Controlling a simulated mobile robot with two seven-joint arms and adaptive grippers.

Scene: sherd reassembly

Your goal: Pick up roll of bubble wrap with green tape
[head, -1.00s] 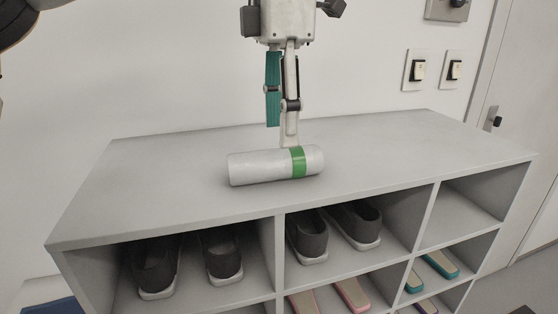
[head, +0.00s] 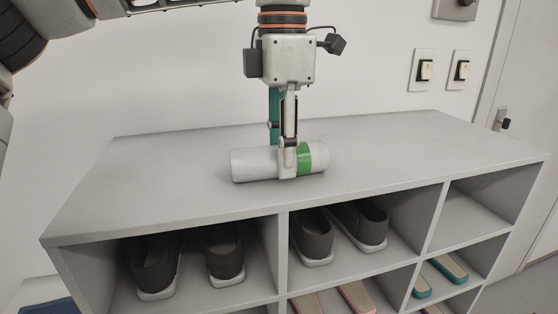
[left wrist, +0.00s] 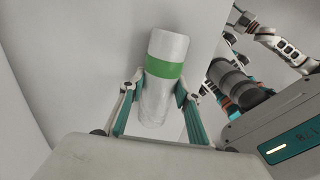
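The roll of bubble wrap (head: 255,164) is a white cylinder with a green tape band toward its right end. It lies on its side on top of the grey shoe rack. My left gripper (head: 286,160) is lowered over it from above, one finger in front of the roll near the tape and the other behind, mostly hidden. In the left wrist view the roll (left wrist: 167,48) lies between the two fingers (left wrist: 160,92), which stand spread on either side, with a small gap seeming to show. My right gripper is not in view.
The shoe rack (head: 390,139) has a wide bare top around the roll. Dark shoes (head: 317,238) and several coloured slippers (head: 450,268) sit in its compartments. A wall with light switches (head: 424,70) stands behind, and a door is at right.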

